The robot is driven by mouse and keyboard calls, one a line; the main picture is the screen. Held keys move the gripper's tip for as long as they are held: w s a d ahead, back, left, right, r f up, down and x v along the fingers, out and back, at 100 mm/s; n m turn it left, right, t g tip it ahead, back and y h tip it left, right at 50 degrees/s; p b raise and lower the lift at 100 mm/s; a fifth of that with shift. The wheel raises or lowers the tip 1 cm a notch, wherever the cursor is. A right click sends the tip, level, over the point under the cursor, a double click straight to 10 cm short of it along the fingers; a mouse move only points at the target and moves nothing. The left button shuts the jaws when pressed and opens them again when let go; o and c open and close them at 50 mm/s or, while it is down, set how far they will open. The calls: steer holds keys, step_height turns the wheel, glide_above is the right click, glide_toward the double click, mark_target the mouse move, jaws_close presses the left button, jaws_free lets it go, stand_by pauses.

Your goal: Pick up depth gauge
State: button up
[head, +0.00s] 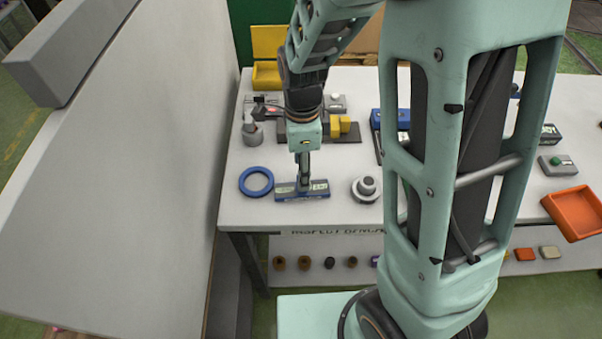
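A blue and grey bar-shaped tool with pale green marks (287,192), which looks like the depth gauge, lies near the front edge of the white table. My gripper (305,182) points straight down at its middle, and its tips overlap the tool in this view. The fingers show edge-on as one narrow dark shape, so I cannot tell whether they are open or closed on the tool. The tool appears to rest on the table top.
A blue ring (256,193) lies just left of the tool, and a round grey-white piece (366,189) stands to its right. A grey bottle-like piece (251,132) and a dark block with yellow parts (345,128) are behind. A tall pale panel (130,170) borders the table's left.

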steer(key=shift+s+f+p, duration=0.1)
steer(key=shift+f+p, duration=0.2)
steer(key=shift+f, duration=2.3)
jaws_close()
steer(key=shift+r, duration=0.1)
